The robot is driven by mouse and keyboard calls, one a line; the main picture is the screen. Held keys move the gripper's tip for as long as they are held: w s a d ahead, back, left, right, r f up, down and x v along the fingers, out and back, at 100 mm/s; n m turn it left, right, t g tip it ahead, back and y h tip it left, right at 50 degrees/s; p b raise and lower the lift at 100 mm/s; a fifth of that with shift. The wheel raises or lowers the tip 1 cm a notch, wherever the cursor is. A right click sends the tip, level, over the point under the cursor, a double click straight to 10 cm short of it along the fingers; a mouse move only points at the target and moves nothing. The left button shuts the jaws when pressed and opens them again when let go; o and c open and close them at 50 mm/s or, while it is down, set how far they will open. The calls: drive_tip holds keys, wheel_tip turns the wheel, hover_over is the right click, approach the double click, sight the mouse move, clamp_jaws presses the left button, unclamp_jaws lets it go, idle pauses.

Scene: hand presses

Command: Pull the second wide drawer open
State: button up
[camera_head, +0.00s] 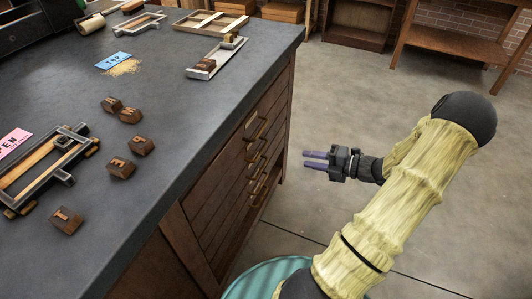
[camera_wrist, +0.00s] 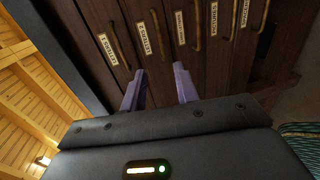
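The wooden drawer fronts (camera_head: 232,190) are on the right side of the dark-topped bench. In the wrist view they appear turned sideways, each with a pale label and a brass handle. The second front from the benchtop has a label (camera_wrist: 144,38) and a curved handle (camera_wrist: 158,33); its label is too small to read surely. All visible fronts look closed. My gripper (camera_head: 315,160) has two purple fingers, apart and empty, pointing at the fronts with a gap between. In the wrist view my gripper (camera_wrist: 158,72) has its fingertips on either side of the line to the second handle.
The benchtop (camera_head: 180,120) holds dark letter blocks (camera_head: 121,167), a hand press frame (camera_head: 45,172), and a small tray (camera_head: 215,62) near the edge. Wooden shelving (camera_head: 450,45) stands at the back. Concrete floor (camera_head: 345,90) beside the bench is clear.

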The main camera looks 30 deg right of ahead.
drive_tip(key=b+x, duration=0.4)
drive_tip(key=x, duration=1.2)
drive_tip(key=shift+b, duration=0.35)
drive_tip(key=shift+s, duration=0.1)
clamp_jaws()
